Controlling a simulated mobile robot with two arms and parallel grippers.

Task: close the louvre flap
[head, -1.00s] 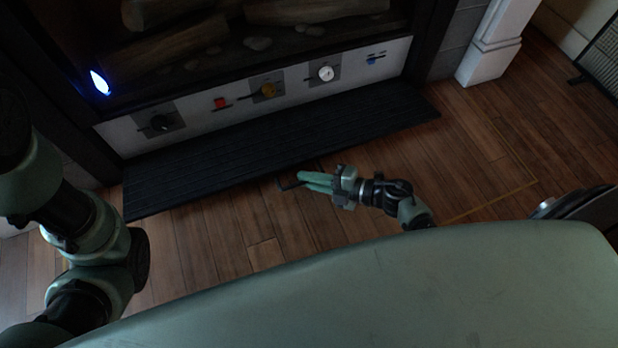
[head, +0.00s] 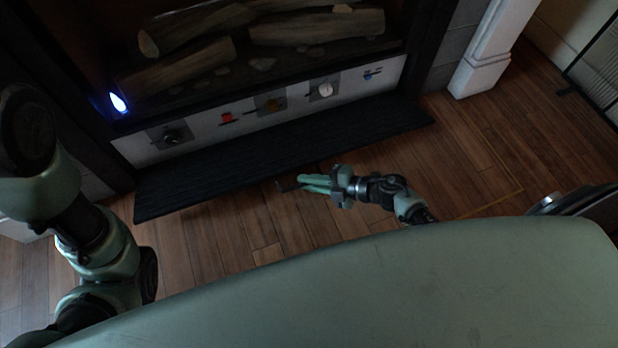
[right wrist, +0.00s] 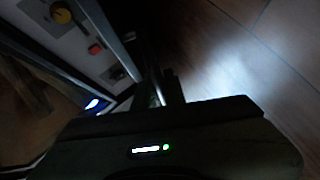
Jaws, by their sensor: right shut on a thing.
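The louvre flap (head: 290,150) is a long black slatted panel below the fireplace's control strip. It stands out over the floor in the head view, open. My right gripper (head: 305,183) is at the middle of its front edge, shut on the flap's dark handle (head: 284,186). The handle is largely hidden by the fingers. In the right wrist view the fingers (right wrist: 165,92) are dark and their hold is hard to make out. My left arm comes in at the left of the head view, but its gripper is not visible.
The pale control strip (head: 205,127) has several knobs and sliders, including a red one (head: 227,118). A blue flame light (head: 118,102) glows at its left, with logs (head: 318,27) behind. A white pillar (head: 487,55) stands right. Wooden floor (head: 240,228) lies clear before the flap.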

